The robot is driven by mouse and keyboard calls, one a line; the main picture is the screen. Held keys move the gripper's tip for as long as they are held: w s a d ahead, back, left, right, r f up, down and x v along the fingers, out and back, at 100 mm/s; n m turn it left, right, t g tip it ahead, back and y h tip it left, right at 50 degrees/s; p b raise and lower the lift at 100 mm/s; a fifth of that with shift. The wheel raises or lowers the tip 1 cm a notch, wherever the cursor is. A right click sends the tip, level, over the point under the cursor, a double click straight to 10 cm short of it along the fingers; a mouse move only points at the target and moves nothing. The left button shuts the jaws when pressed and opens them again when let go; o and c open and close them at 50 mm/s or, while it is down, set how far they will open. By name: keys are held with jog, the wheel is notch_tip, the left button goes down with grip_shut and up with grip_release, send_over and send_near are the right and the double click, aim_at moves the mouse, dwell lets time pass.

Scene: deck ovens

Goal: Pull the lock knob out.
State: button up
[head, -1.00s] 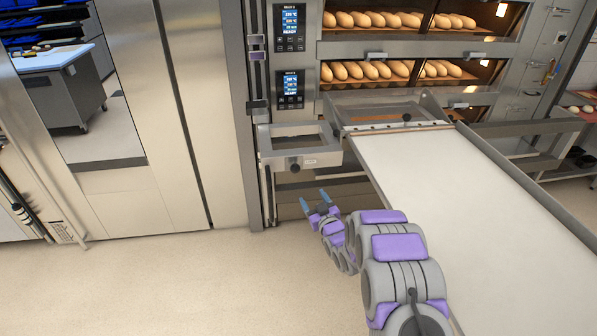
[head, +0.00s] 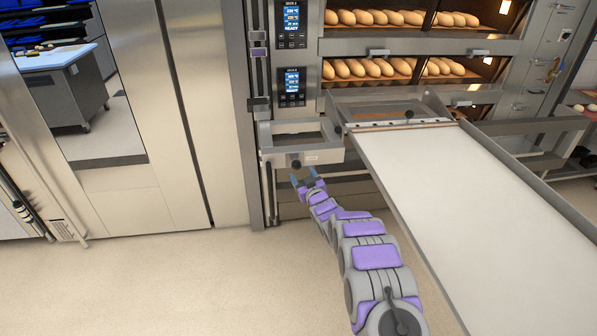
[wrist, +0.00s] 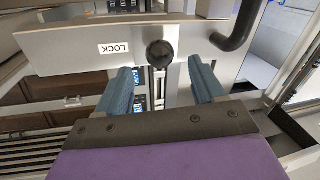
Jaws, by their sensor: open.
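The lock knob (head: 296,164) is a small black ball on the front face of a grey metal bracket (head: 330,157) below the oven control panels. In the wrist view the knob (wrist: 160,53) stands out from a steel plate, right of a white label reading LOCK (wrist: 114,49). My gripper (head: 304,174) is just below and in front of the knob in the head view. In the wrist view my gripper (wrist: 162,88) is open, its two blue fingers on either side of and short of the knob. Nothing is between them, and I cannot see them touching the knob.
A long white loading belt (head: 470,200) with metal side rails runs to the right of my arm. Deck ovens with loaves (head: 370,68) stand behind. A dark curved handle (wrist: 238,28) is right of the knob. The floor (head: 150,285) at left is clear.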

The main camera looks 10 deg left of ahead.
aim_at(298, 168)
jog(key=shift+x, duration=0.85)
jog(key=shift+b+x, duration=0.4)
jog(key=shift+x, duration=1.1)
jog(key=shift+c, duration=0.4)
jog(key=shift+a, duration=0.1)
grip_shut()
